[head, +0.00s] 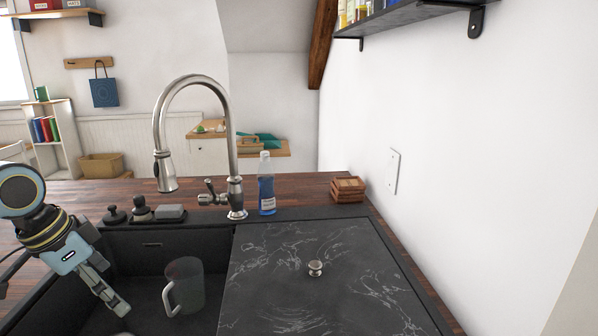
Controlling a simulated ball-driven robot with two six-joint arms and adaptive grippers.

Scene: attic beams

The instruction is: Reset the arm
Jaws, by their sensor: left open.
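My left gripper (107,287) comes in from the left edge of the head view. It is open, points down and to the right, and is over the left part of the dark sink (150,246). Nothing shows between its fingers. A clear mug (187,284) with a pale handle is in the sink, to the right of the gripper and apart from it. My right gripper is out of view.
A black marbled board (270,290) with a small knob covers the sink's right side. A wall shelf (400,17) overhangs the upper right.

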